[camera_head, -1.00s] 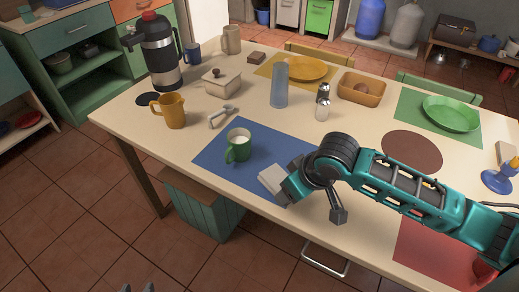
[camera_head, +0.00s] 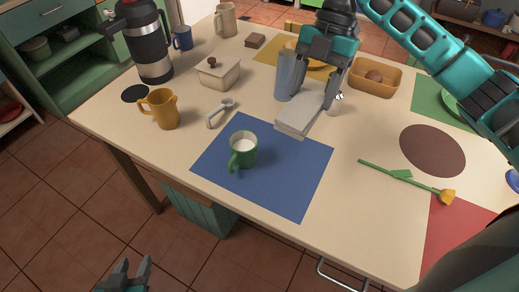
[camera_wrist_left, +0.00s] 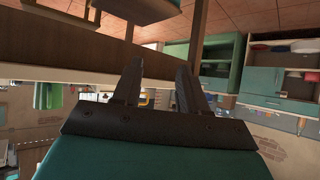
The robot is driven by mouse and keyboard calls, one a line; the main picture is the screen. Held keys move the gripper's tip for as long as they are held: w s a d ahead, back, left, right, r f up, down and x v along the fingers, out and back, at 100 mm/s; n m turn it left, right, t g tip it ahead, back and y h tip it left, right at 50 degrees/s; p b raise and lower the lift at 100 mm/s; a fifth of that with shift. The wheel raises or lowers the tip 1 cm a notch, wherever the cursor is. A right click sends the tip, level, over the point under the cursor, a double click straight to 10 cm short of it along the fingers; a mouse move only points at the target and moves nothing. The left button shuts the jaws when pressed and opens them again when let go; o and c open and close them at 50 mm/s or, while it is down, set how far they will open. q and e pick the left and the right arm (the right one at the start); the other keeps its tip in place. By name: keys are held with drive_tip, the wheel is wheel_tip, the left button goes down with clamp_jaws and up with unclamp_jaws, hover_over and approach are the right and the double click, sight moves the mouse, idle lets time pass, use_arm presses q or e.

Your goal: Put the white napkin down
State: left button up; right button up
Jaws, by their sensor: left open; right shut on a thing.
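The white napkin (camera_head: 298,115) is a pale folded block in the head view, above the back right edge of the blue placemat (camera_head: 287,184). My right gripper (camera_head: 314,97) reaches down from the top of the picture and is shut on the napkin. The gap between napkin and table is hard to judge. My left gripper (camera_head: 126,272) is low at the bottom left, away from the table top, open and empty. Its two fingers also show apart in the left wrist view (camera_wrist_left: 158,72).
A green mug (camera_head: 242,152) with white contents stands on the blue placemat. A bluish glass (camera_head: 285,77) and a shaker (camera_head: 335,104) stand close to my right gripper. A yellow flower (camera_head: 410,182) lies at the right. The table front between placemat and flower is clear.

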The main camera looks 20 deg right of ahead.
drive_tip(key=shift+w+d+r+n, duration=0.1)
drive_tip(key=shift+r+n, duration=0.2)
drive_tip(key=shift+n, duration=0.1)
drive_tip(key=shift+f, duration=0.4)
wheel_tip(320, 180, down, 14)
drive_tip(key=shift+r+b, duration=0.1)
drive_tip(key=shift+b, duration=1.1)
drive_tip(key=shift+f, duration=0.5)
wheel_tip(320, 180, down, 3)
drive_tip(key=shift+f+b, duration=0.15)
drive_tip(key=shift+b, duration=0.2)
drive_tip(key=shift+f, duration=0.4)
drive_tip(key=o, duration=1)
use_arm(q)
drive_tip(key=shift+w+d+f+h, duration=0.3)
drive_tip(key=shift+w+d+f, duration=0.15)
drive_tip(key=shift+d+f, duration=0.25)
use_arm(e)
drive_tip(key=shift+o, duration=0.2)
use_arm(q)
drive_tip(key=shift+a, duration=0.1)
